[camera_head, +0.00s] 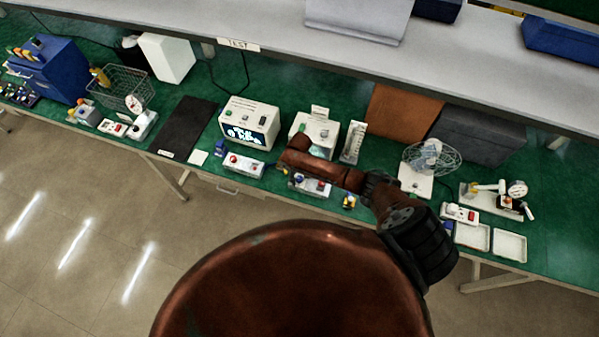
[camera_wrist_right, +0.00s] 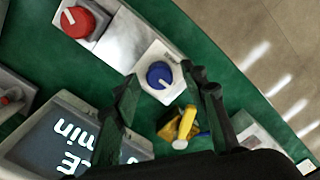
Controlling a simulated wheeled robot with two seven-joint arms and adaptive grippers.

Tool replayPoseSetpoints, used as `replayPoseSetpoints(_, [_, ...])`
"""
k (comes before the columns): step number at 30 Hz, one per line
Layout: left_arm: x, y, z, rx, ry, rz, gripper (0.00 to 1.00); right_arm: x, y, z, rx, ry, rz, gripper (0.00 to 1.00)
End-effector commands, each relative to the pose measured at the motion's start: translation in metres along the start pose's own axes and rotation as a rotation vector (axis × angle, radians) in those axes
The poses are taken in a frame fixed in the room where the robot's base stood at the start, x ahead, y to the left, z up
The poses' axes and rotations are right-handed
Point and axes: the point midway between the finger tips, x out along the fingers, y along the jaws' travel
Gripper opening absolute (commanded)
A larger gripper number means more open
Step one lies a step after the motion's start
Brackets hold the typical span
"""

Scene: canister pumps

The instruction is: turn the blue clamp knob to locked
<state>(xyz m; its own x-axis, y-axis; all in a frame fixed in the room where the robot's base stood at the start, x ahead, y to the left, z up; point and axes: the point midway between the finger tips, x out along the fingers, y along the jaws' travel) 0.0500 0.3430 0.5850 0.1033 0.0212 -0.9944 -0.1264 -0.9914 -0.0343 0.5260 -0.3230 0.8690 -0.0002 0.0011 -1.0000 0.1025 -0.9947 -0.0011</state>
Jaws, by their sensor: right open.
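The blue clamp knob (camera_wrist_right: 159,75) sits on a white block at the end of a control panel (camera_head: 243,164). A light pointer mark shows on it; I cannot read any locked label. In the wrist view my right gripper (camera_wrist_right: 164,78) is open, its two dark fingers on either side of the knob in the picture, with nothing held. I cannot tell how high the fingertips are above it. My left gripper is not in view.
A red knob (camera_wrist_right: 74,20) is at the panel's other end. A yellow part (camera_wrist_right: 182,124) stands close beside the blue knob. A boxy monitor (camera_head: 250,121) stands behind. A dark mat (camera_head: 184,127) lies to the left.

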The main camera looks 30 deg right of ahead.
Motion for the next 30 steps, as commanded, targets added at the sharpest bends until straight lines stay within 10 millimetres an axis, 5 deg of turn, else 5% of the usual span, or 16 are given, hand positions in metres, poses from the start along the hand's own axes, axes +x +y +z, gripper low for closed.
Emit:
replayPoseSetpoints(16, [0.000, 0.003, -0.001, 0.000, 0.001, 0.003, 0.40, -0.099, 0.001, -0.001, -0.001, 0.003, 0.001, 0.40])
replayPoseSetpoints(30, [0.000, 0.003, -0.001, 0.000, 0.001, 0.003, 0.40, -0.115, 0.001, 0.000, 0.001, 0.000, 0.002, 0.40])
